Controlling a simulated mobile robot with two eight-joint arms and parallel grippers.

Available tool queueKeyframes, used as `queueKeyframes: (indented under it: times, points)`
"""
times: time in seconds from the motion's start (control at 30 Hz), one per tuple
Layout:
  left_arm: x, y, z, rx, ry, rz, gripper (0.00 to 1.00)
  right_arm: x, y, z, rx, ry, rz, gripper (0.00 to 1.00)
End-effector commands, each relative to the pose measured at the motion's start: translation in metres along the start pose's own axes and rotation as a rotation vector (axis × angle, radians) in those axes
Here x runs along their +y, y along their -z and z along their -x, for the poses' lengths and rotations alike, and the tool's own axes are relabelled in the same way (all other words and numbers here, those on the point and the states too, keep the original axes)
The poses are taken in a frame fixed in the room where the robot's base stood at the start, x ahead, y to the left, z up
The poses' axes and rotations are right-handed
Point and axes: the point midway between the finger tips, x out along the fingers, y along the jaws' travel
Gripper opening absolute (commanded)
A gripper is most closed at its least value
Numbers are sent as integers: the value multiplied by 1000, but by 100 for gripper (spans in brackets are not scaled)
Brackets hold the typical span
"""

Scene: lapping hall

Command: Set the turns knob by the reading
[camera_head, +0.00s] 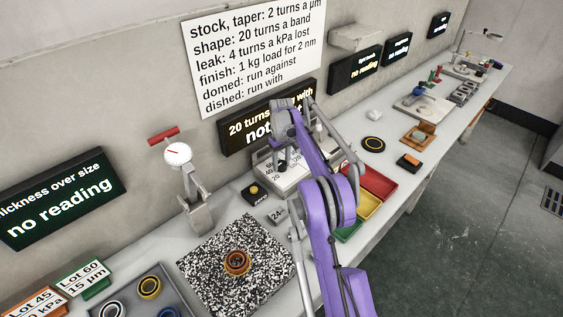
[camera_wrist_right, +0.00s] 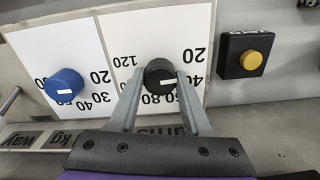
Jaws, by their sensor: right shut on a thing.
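The black turns knob (camera_wrist_right: 159,73) sits on a white dial panel (camera_wrist_right: 130,28) marked 20 to 120. In the right wrist view my right gripper (camera_wrist_right: 160,78) has one finger on each side of the knob, shut on it. In the head view my purple right arm covers much of the console (camera_head: 268,160) and the knob. A display (camera_head: 238,128) above reads "20 turns" and "with", partly hidden. My left gripper is not in view.
A rules card (camera_head: 255,50) hangs on the wall. A yellow button (camera_wrist_right: 252,60) on a black box stands beside the dials. A speckled plate (camera_head: 205,265) with a ring, coloured trays (camera_head: 375,182) and a dial gauge (camera_head: 178,154) stand on the bench.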

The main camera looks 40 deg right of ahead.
Motion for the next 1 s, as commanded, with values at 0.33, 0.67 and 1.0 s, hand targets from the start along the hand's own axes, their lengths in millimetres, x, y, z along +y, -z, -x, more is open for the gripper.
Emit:
queueKeyframes:
  times: [0.33, 0.67, 1.0]
  points:
    - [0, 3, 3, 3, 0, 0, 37, 0, 0, 1, 0, 0, -277, 0]
    - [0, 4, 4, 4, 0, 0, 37, 0, 0, 0, 0, 0, -435, 0]
    - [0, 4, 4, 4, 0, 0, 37, 0, 0, 0, 0, 0, -475, 0]
